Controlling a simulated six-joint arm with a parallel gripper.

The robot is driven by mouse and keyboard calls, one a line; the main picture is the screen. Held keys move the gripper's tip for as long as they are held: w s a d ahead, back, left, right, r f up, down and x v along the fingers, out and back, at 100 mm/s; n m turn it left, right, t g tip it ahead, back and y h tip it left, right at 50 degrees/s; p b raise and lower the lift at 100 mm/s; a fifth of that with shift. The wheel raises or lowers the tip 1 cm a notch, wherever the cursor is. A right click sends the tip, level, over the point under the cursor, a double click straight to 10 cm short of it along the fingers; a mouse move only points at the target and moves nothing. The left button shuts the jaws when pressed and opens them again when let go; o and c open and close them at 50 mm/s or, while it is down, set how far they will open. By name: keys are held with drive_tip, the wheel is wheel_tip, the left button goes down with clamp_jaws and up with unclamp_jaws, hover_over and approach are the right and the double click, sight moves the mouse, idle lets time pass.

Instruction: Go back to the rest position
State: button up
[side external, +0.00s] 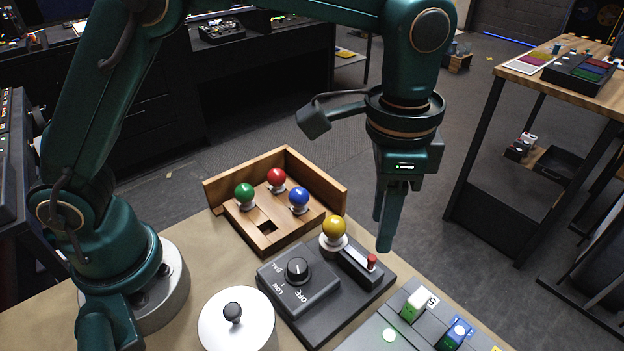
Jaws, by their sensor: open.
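My gripper (384,222) hangs from my green arm, pointing down. It is above and behind the right side of the dark control box, clear of the objects. Its fingers overlap one another from this angle and nothing shows between them. The yellow ball (334,228) sits on a pale base at the back of the dark box (325,318). The box also carries a black knob (298,268) marked OFF and LOW, and a red-tipped lever (371,261) in a slot.
A wooden tray (326,186) holds green (244,191), red (276,177) and blue (299,196) balls and an empty square hole. A white round lid with a knob (247,332) stands in front. A grey panel (368,337) with lit buttons is at front right.

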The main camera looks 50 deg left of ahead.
drive_tip(key=s+a+r+n+t, duration=0.4)
drive_tip(key=a+r, duration=0.6)
drive_tip(key=a, duration=0.1)
drive_tip(key=s+a+f+n+t, duration=0.1)
drive_tip(key=s+a+f+n, duration=0.3)
drive_tip(key=s+a+f, duration=0.1)
drive_tip(key=s+f, duration=0.1)
drive_tip(key=s, duration=0.1)
drive_tip(key=shift+s+n, duration=0.3)
drive_tip(key=shift+n, duration=0.1)
drive_tip(key=shift+a, duration=0.1)
